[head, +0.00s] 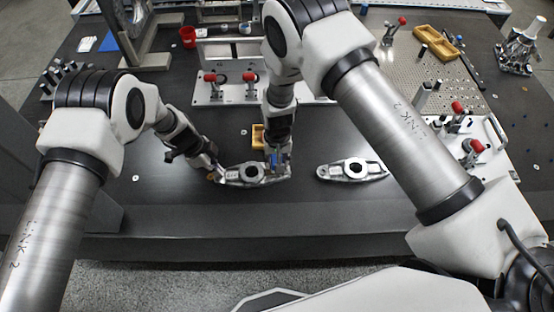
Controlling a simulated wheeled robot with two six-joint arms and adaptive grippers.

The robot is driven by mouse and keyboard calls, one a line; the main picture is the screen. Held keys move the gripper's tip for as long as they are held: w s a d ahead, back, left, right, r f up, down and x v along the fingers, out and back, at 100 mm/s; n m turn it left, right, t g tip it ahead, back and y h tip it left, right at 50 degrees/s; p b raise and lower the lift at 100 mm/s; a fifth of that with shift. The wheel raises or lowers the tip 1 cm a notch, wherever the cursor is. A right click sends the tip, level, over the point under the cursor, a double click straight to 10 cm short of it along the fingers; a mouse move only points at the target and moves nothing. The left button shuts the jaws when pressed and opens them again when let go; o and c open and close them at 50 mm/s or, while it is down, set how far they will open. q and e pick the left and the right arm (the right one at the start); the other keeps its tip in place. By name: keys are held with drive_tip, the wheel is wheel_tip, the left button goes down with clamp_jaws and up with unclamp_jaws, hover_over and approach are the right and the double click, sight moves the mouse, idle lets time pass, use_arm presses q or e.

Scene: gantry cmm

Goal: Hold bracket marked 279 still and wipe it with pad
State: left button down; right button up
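A grey metal bracket (249,173) with a round central hole lies near the table's front edge; its mark is too small to read. My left gripper (217,174) reaches its left end from the left, tips at or against that end; whether they close on it is unclear. My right gripper (277,166) points down over the bracket's right end and partly hides it. Something small and blue (273,157) shows at its fingers; I cannot tell whether it is a pad or a finger part. A second similar bracket (352,170) lies apart to the right.
A small yellow tray (257,137) sits behind my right gripper. Fixture plates with red-handled clamps stand behind (232,92) and at right (489,143). A red cup (188,37) stands at the back left. The dark table (150,205) is clear in front and left of the bracket.

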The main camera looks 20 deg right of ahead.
use_arm(q)
drive_tip(key=shift+f, duration=0.8)
idle(0.6)
drive_tip(key=shift+s+f, duration=0.1)
drive_tip(key=shift+s, duration=0.15)
use_arm(e)
drive_tip(key=shift+s+f, duration=0.1)
drive_tip(key=shift+f, duration=1.5)
idle(0.5)
idle(0.3)
drive_tip(key=shift+s+a, duration=0.1)
drive_tip(key=shift+s, duration=0.45)
drive_tip(key=shift+s, duration=0.45)
drive_tip(key=shift+w+r, duration=0.1)
drive_tip(key=shift+w, duration=1)
